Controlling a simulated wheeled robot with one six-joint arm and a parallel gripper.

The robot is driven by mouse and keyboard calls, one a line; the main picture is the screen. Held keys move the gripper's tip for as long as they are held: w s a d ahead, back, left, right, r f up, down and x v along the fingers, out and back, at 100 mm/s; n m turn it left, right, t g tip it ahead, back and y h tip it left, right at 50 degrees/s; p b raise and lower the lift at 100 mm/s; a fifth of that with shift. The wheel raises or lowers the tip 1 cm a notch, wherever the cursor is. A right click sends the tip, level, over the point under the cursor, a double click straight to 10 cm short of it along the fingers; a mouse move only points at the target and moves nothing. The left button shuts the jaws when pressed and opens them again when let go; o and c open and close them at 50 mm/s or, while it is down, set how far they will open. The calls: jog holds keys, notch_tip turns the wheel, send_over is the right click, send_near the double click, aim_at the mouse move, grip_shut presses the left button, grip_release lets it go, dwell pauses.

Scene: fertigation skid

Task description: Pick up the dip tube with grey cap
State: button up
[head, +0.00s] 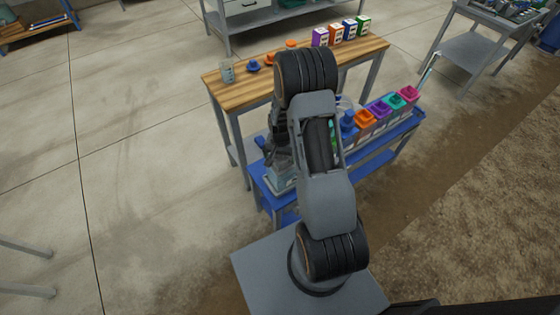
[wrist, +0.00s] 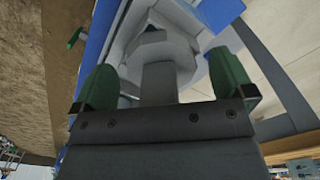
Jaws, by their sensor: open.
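In the wrist view my gripper (wrist: 163,82) has its two green fingertips spread apart. A pale grey piece with a block-like stem and a faceted top (wrist: 158,60) shows between and beyond the fingers. I cannot tell whether it is the dip tube's grey cap, or whether the fingers touch it. In the head view my gripper (head: 274,152) is a dark shape, partly hidden by my arm, low over the left end of the blue skid. A pale grey container (head: 282,174) stands just below it. No dip tube can be made out clearly in the head view.
Several colour-capped containers, such as the orange one (head: 366,117), line the blue skid (head: 408,127) to the right of my arm. A wooden bench (head: 228,83) behind holds a beaker (head: 227,71), small caps and coloured boxes.

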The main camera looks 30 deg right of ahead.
jog(key=c, duration=1)
jog(key=shift+c, duration=0.2)
jog(key=shift+r, duration=0.1)
